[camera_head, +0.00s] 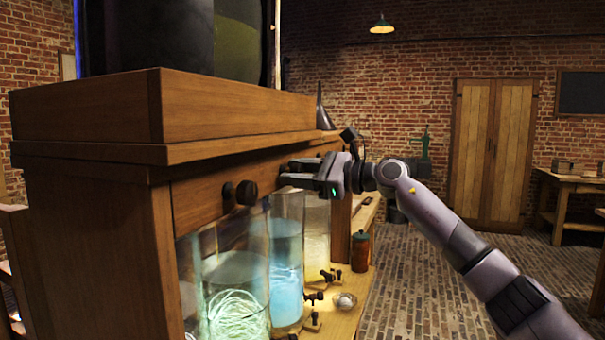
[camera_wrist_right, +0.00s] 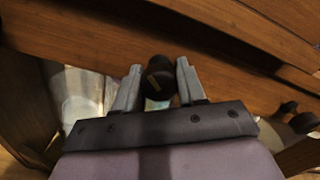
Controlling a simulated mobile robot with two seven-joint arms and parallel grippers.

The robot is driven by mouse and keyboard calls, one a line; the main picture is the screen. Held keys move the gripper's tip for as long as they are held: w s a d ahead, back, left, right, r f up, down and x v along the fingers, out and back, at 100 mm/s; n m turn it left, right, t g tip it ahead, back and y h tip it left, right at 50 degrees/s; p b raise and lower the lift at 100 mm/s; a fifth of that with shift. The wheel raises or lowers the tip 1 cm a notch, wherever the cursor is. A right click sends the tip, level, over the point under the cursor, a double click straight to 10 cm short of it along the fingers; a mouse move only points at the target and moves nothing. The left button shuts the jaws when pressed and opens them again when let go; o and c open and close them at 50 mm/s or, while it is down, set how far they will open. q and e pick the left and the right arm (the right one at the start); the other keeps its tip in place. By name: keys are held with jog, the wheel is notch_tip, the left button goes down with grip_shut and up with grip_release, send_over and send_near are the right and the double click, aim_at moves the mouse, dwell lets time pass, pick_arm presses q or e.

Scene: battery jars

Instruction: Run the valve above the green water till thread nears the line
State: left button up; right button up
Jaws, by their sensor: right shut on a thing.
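The front glass jar (camera_head: 232,268) holds cloudy pale-green water with a coil of pale thread (camera_head: 236,316) low in it. A black valve knob (camera_head: 240,193) sticks out of the wooden beam above this jar. My right gripper (camera_head: 287,173) is at the beam further back, above the jar of blue water (camera_head: 287,260). In the wrist view my right gripper (camera_wrist_right: 158,90) has its fingers on both sides of a black knob (camera_wrist_right: 158,76) with a pale mark, shut on it. A level line on the jars cannot be made out. My left gripper is out of view.
A yellow-lit jar (camera_head: 316,235) stands behind the blue one. Small black taps (camera_head: 314,296), a small dish (camera_head: 345,300) and a brown lidded jar (camera_head: 361,250) are on the wooden shelf. The brick floor to the right is open.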

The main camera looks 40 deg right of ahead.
jog(key=m+p, duration=0.4)
jog(key=m, duration=0.1)
jog(key=shift+r, duration=0.2)
jog(key=shift+m+p, duration=0.35)
jog(key=shift+m, duration=0.35)
jog(key=shift+f+m, duration=0.2)
jog(key=shift+m, duration=0.1)
